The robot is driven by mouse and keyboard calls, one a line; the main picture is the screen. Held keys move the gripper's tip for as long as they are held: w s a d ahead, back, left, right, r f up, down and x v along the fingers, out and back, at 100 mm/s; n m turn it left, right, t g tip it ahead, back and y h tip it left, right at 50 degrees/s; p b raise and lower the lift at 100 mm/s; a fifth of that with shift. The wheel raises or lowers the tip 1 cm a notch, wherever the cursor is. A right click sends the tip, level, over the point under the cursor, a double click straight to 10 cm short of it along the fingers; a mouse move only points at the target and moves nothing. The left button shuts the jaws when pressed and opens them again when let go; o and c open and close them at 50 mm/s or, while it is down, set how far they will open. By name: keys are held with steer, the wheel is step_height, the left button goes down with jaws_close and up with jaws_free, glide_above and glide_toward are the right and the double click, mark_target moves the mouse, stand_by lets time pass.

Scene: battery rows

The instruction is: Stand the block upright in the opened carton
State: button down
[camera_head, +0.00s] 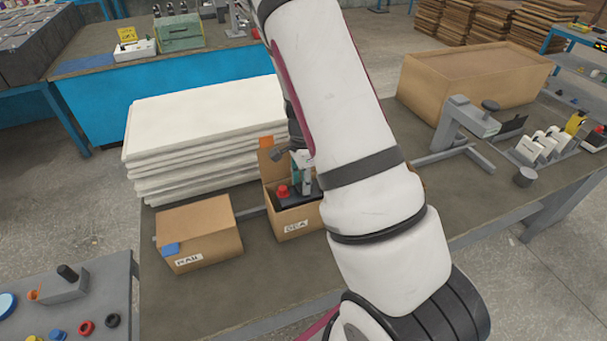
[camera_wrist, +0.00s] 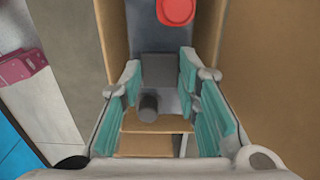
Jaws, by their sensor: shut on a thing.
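The block (camera_head: 293,200) is dark grey with a red cap on top and sits between the carton's walls. It looks upright, and its lower part is hidden. In the wrist view the block (camera_wrist: 168,68) shows its top face, the red cap and a grey knob between the cardboard walls. My gripper (camera_wrist: 161,76) is shut on the block, with a teal-padded finger on either side. I cannot tell whether the block touches the carton floor.
A closed, labelled carton (camera_head: 197,232) stands left of the opened one. A stack of white sheets (camera_head: 200,140) is behind. A large brown box (camera_head: 470,85) and a grey clamp stand (camera_head: 465,122) are on the right. The bench front is clear.

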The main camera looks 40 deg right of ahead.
steer(key=shift+f+b, duration=0.3)
steer(key=shift+f, duration=0.2)
stand_by(0.3)
steer(key=c, duration=1.2)
jaws_free()
step_height(320, 180, up, 13)
steer(key=s+a+r+n+t+y, duration=0.1)
steer(key=s+a+r+n, duration=0.2)
steer(key=a+r+n, duration=0.3)
steer(key=s+a+r+n+t, duration=0.1)
steer(key=s+a+r+n, duration=0.25)
steer(key=a+r, duration=0.35)
steer(key=s+a+r+n+t+h, duration=0.1)
steer(key=s+a+r+n+t, duration=0.2)
steer(key=s+n, duration=0.8)
steer(key=shift+s+a+r+n, duration=0.35)
steer(key=shift+s+a+r, duration=0.55)
steer(key=shift+r, duration=1.25)
steer(key=shift+w+a, duration=0.1)
steer(key=shift+w, duration=0.05)
